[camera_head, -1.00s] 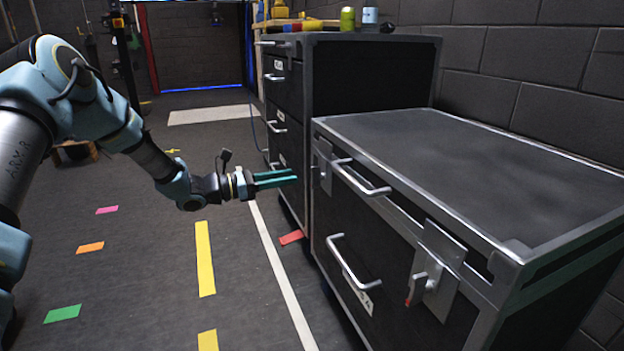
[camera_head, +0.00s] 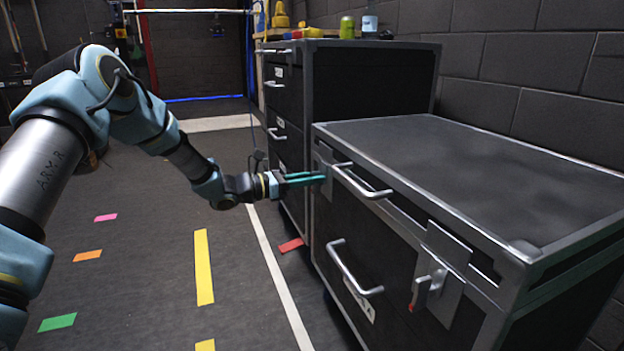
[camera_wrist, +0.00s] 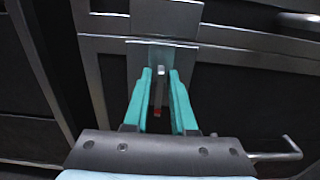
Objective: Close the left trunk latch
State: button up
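The trunk (camera_head: 480,175) is a low black case with grey metal edges at the right. Its left latch plate (camera_head: 326,198) is partly hidden behind my gripper (camera_head: 319,177) in the head view. In the wrist view the left latch lever (camera_wrist: 160,82) hangs down with a red tip, in front of a grey plate (camera_wrist: 175,54). My gripper's teal fingers (camera_wrist: 160,76) are apart, with the lever showing in the gap between them. Whether they touch it I cannot tell. The right latch (camera_head: 430,283) also has a lever with a red tip.
A handle (camera_head: 362,182) juts from the lid edge just right of my gripper, and another handle (camera_head: 350,268) sits lower on the front. A taller black cabinet (camera_head: 375,80) stands behind the trunk. The floor left of the trunk is open, with coloured tape marks.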

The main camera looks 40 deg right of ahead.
grip_shut()
jog(key=shift+f, duration=0.1)
